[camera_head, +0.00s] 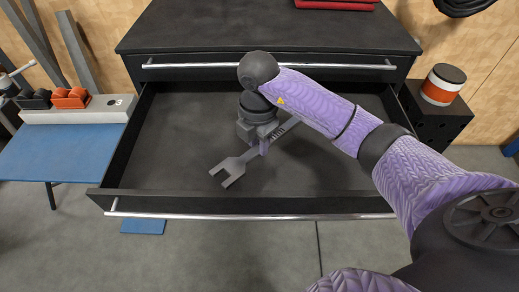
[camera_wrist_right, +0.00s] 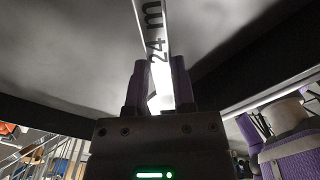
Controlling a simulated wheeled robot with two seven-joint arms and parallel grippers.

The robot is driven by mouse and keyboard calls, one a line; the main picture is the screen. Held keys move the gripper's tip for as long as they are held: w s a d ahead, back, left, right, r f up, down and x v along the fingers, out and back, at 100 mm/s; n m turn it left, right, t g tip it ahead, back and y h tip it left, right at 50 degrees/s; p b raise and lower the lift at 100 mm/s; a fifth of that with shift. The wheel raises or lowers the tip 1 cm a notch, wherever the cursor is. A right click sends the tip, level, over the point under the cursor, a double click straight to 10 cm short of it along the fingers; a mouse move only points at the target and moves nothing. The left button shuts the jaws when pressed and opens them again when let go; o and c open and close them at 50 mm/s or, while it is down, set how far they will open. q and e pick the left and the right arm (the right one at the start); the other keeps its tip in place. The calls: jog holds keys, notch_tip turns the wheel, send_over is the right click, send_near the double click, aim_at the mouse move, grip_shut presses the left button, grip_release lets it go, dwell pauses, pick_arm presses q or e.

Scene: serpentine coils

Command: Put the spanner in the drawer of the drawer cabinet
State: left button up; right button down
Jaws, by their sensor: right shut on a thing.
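The drawer cabinet (camera_head: 270,27) is black, and its drawer (camera_head: 320,170) is pulled wide open. The drawer looks empty apart from what my right gripper holds. The grey spanner (camera_head: 231,171) has its open forked end toward the lower left, over the drawer floor. My right gripper (camera_head: 258,140) is shut on the spanner's handle, inside the drawer's outline. In the right wrist view the spanner (camera_wrist_right: 152,28), marked "24 m", runs up from between the fingers. I cannot tell whether it touches the drawer floor. My left gripper is not in view.
A blue table (camera_head: 65,153) with a white rack stands at the left. A black box (camera_head: 436,110) with an orange and white container stands right of the cabinet. A red item (camera_head: 335,4) lies on the cabinet top. The drawer's front wall (camera_head: 250,204) borders open floor.

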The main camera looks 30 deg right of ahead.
aim_at(259, 164)
notch_tip(259, 164, down, 5)
jog(key=shift+f+b, duration=0.15)
jog(key=shift+b, duration=0.75)
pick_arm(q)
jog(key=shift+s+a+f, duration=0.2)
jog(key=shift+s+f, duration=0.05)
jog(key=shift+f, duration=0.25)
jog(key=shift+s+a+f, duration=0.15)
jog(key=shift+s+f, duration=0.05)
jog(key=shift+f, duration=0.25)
pick_arm(e)
jog(key=shift+r, duration=0.2)
jog(key=c, duration=0.7)
grip_release()
jog(key=shift+f, duration=0.1)
jog(key=shift+o, duration=1.3)
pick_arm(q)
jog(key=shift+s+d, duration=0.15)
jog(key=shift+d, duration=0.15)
